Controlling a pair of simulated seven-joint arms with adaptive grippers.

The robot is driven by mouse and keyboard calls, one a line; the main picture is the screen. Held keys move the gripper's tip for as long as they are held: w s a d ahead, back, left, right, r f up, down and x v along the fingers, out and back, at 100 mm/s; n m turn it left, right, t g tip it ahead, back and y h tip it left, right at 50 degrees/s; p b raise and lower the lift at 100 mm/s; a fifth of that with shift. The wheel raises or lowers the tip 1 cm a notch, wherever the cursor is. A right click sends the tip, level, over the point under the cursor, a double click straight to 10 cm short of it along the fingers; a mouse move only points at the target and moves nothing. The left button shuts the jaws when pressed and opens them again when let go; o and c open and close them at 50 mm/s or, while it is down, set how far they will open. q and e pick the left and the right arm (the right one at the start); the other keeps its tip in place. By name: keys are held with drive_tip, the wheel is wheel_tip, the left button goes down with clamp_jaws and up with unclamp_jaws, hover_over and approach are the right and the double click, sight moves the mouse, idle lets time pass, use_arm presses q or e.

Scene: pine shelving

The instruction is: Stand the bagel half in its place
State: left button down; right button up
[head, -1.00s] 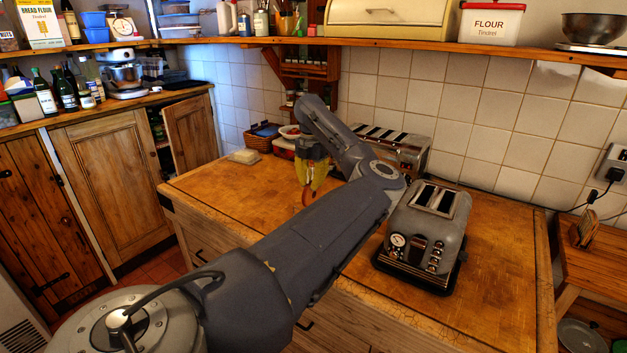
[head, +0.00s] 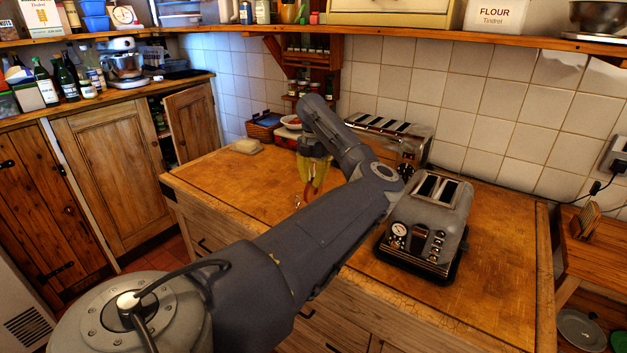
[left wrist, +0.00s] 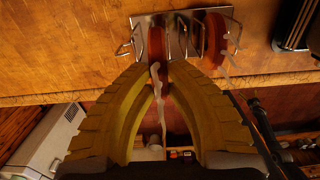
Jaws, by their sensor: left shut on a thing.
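My left gripper (left wrist: 160,78) has yellow ribbed fingers that are shut on an orange-brown bagel half (left wrist: 157,44). In the left wrist view it is edge-on, beyond the fingertips and over the left part of a metal wire rack (left wrist: 190,18). I cannot tell whether it touches the rack. Another orange-brown round piece (left wrist: 217,36) stands edge-on in the rack's right part. In the head view the left gripper (head: 313,180) points down over the wooden counter, partly behind my arm. The rack is mostly hidden there. My right gripper is not in view.
A grey toaster (head: 427,232) stands on the counter right of my arm, with a longer slotted toaster (head: 395,135) behind. A butter-like block (head: 246,146) and a basket (head: 263,129) are at the back left. The counter's left part is clear.

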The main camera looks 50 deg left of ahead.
sight(314, 188)
use_arm(q)
drive_tip(key=shift+f, duration=0.35)
idle(0.3)
drive_tip(key=shift+f, duration=0.75)
drive_tip(key=shift+f, duration=0.35)
drive_tip(key=shift+f, duration=0.35)
drive_tip(key=c, duration=0.8)
unclamp_jaws()
drive_tip(key=shift+o, duration=0.2)
drive_tip(key=shift+r, duration=0.1)
